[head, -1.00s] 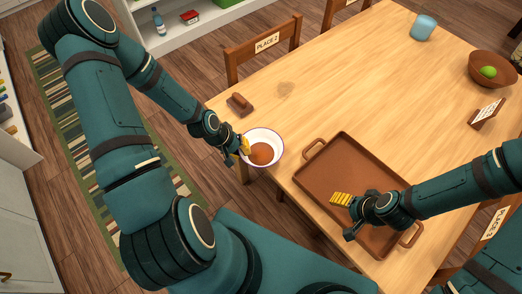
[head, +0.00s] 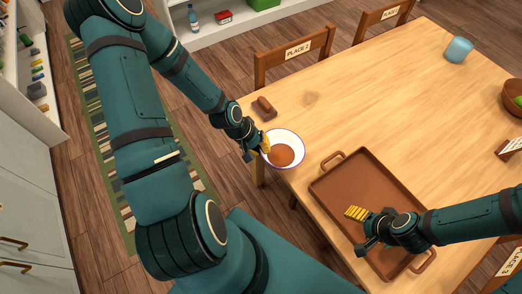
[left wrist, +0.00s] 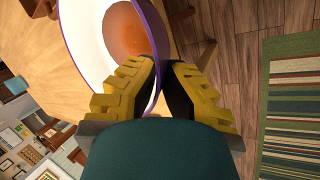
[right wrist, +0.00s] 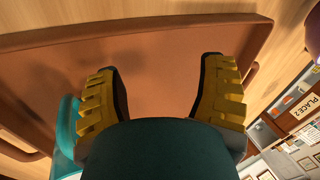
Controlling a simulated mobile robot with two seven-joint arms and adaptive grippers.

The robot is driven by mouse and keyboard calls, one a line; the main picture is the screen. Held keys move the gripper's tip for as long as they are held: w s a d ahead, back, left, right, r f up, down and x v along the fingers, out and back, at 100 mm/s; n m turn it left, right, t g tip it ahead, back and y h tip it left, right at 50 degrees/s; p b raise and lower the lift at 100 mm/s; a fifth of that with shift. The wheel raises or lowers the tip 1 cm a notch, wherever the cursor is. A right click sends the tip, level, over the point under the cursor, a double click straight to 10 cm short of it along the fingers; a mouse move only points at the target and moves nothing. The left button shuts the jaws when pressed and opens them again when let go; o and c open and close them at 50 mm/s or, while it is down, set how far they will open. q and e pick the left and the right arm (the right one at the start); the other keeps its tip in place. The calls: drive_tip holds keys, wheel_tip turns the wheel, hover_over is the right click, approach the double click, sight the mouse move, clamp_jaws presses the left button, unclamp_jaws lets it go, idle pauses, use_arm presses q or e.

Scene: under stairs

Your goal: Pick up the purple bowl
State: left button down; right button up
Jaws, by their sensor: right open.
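The bowl (head: 296,138), white inside with a purple rim and a brown patch at its bottom, is at the table's near left edge in the head view. It also shows in the left wrist view (left wrist: 88,28). My left gripper (head: 264,147) is at the bowl's left side. In the left wrist view its yellow-padded fingers (left wrist: 162,72) close together on the rim, one on each side of the wall. I cannot tell whether the bowl is clear of the table. My right gripper (head: 361,230) is open and empty above the brown tray (head: 350,180).
The wooden table (head: 400,110) has clear room in its middle. A small brown block (head: 264,107) lies behind the bowl. A blue cup (head: 458,50) and a brown bowl (head: 514,98) stand farther right. A chair (head: 295,55) stands at the back edge.

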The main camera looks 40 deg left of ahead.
use_arm(q)
drive_tip(key=shift+r+p, duration=0.65)
drive_tip(key=shift+r, duration=2.2)
drive_tip(key=shift+r, duration=0.1)
